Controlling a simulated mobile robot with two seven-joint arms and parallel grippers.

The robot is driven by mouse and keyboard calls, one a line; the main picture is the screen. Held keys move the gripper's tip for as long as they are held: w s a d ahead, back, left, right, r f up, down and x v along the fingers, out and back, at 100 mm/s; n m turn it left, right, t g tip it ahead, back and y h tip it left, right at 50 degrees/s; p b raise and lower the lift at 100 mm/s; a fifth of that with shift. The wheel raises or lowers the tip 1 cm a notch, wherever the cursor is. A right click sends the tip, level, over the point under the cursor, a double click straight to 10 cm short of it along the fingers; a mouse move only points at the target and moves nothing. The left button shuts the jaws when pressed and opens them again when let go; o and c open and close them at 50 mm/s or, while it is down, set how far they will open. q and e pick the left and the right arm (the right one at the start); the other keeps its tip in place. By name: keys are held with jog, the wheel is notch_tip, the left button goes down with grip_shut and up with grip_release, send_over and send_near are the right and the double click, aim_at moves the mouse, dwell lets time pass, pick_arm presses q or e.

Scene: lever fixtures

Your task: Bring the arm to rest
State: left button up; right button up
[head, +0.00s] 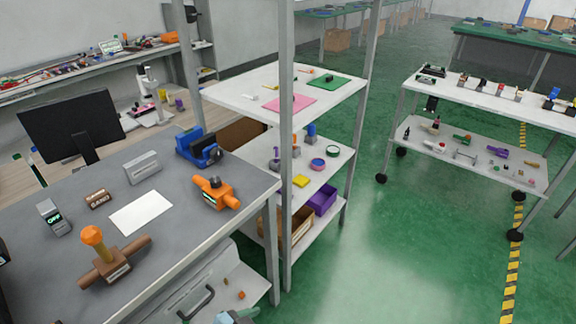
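On the grey workbench (160,228), a brown fixture (108,264) with side stubs carries an orange knobbed lever (94,239) that stands nearly upright. An orange fixture (212,192) with side stubs and a dark knob on top sits further right, near the bench edge. A small grey device (53,217) with a green display reading "OFF" stands at the left.
A white sheet (141,213), a brown labelled block (98,199), a grey block (142,167) and a blue vise-like object (198,147) are on the bench. A shelf rack (285,215) stands right of it, a wheeled cart (480,103) further right. Green floor (400,250) between is clear.

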pick_arm(q)
jog(key=s+a+f+n+t+y, duration=0.1)
jog(key=s+a+f+n+y, duration=0.2)
jog(key=s+a+f, duration=0.2)
jog(key=s+a+f+n+y, duration=0.3)
jog(key=s+a+f, duration=0.2)
jog(key=s+a, duration=0.5)
jog(key=s, duration=0.2)
jog(key=shift+s+n+t, duration=0.35)
jog(key=shift+n+t, duration=0.05)
